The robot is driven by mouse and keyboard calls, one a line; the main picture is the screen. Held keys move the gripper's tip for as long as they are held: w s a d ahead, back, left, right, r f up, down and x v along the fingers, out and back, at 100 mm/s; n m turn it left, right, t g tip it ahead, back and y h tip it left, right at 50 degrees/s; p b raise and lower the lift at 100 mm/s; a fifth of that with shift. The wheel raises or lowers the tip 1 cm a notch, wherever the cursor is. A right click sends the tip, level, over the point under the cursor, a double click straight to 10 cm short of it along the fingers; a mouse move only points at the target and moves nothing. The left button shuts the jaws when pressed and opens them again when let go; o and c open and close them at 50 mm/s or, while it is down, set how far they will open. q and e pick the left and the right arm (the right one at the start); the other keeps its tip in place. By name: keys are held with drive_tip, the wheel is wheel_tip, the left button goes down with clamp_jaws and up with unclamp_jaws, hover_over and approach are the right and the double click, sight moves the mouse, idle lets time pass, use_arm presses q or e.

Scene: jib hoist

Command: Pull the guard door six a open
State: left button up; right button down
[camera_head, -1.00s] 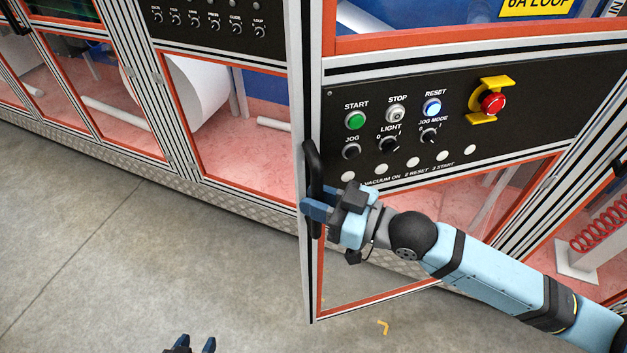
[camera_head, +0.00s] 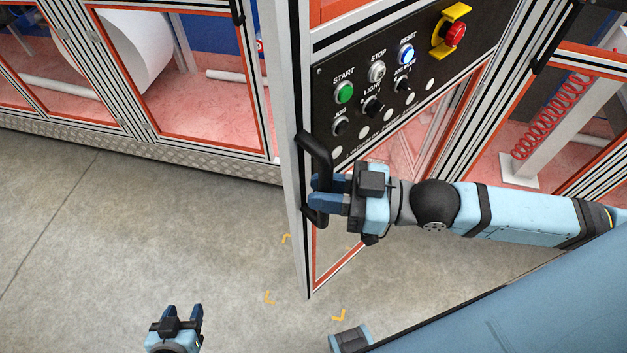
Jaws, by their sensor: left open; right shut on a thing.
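The guard door six a (camera_head: 295,120) stands swung out from the machine, with an aluminium frame, an orange inner edge and a black control panel (camera_head: 400,85). Its black handle (camera_head: 316,150) is on the door's left edge. My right gripper (camera_head: 322,192) is shut on the handle, its blue fingers around the bar. My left gripper (camera_head: 182,315) is open and empty, low over the floor at the bottom of the view, apart from the door.
Other guarded bays (camera_head: 205,110) line the back left above a metal kick plate (camera_head: 190,158). A bay with a red coiled hose (camera_head: 550,115) is at the right. Grey floor (camera_head: 110,230) with small yellow corner marks is free in front.

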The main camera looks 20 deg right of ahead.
drive_tip(key=shift+s+d+r, duration=0.1)
drive_tip(key=shift+s, duration=0.05)
drive_tip(key=c, duration=1)
unclamp_jaws()
drive_tip(key=shift+d, duration=0.1)
